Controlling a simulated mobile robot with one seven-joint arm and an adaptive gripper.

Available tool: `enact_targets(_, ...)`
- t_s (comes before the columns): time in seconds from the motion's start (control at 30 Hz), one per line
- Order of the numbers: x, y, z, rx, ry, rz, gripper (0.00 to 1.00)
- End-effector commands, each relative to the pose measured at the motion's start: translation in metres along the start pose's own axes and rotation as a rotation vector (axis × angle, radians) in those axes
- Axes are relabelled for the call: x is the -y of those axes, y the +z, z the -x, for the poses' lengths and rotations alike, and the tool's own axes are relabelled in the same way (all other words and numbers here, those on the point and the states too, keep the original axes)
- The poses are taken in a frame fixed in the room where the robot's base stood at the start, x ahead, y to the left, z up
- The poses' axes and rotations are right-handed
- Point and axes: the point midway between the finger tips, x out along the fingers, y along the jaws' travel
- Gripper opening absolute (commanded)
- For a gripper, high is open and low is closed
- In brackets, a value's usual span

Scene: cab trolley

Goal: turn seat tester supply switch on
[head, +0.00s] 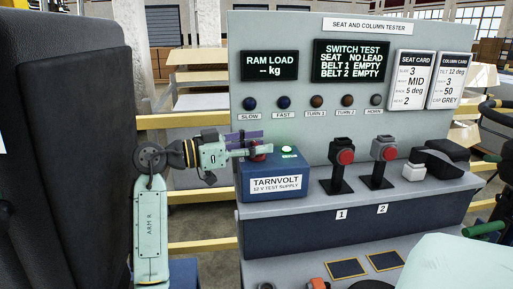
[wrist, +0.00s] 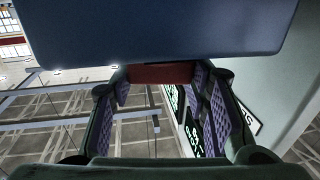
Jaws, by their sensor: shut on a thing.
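The seat tester supply is a blue box (head: 272,193) labelled "TARNVOLT 12 V TEST SUPPLY", at the left end of the tester's shelf. A red switch (head: 261,156) sits on its top at the left, partly hidden by my gripper (head: 260,146). A small light (head: 288,151) beside it glows pale green. My gripper reaches in from the left and is shut on the red switch. In the wrist view the red switch (wrist: 160,73) lies between the purple-padded fingers, with the blue box (wrist: 160,28) filling the top. The switch's exact position is hard to tell.
The tester panel (head: 300,120) stands behind, with lit RAM LOAD (head: 270,66) and SWITCH TEST (head: 350,61) displays. A dark seat back (head: 65,140) fills the left.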

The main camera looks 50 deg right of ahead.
Motion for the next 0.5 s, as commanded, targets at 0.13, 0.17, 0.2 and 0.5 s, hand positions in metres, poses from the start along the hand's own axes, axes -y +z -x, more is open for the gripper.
enact_targets(0.13,0.0013,-0.0013,-0.0006,-0.001,0.084,0.002,0.15)
enact_targets(0.17,0.0012,-0.0014,-0.0007,-0.001,0.098,0.002,0.15)
enact_targets(0.2,0.0009,-0.0011,-0.001,-0.001,0.116,0.003,0.15)
enact_targets(0.5,0.0004,0.0002,-0.0011,0.002,0.188,0.002,0.15)
